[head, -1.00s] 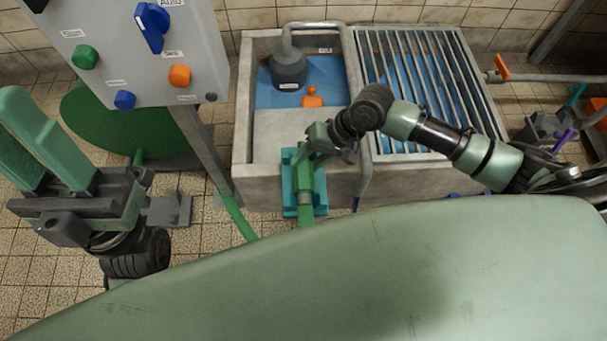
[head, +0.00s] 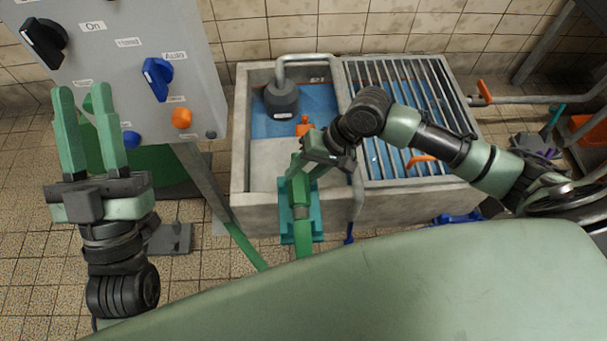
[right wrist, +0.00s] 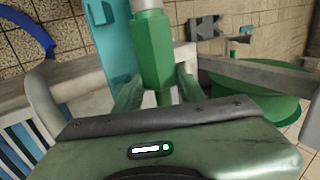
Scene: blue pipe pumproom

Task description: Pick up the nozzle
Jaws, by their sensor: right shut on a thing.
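The green nozzle (head: 299,190) is in front of the concrete basin, over the teal holder (head: 318,222). My right gripper (head: 308,172) reaches it from the right and is shut on it. In the right wrist view the nozzle's green faceted body (right wrist: 152,48) sits between the two fingers, with a pale collar above. The teal holder (right wrist: 113,40) shows just left of it there; I cannot tell whether they touch. My left gripper (head: 84,98) is open and empty, fingers up, in front of the control panel.
The control panel (head: 120,65) with knobs stands at the left. The basin (head: 250,195) holds a grey pump (head: 282,98), an orange piece (head: 303,126) and a metal grating (head: 395,90). A green hose (head: 246,246) crosses the tiled floor.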

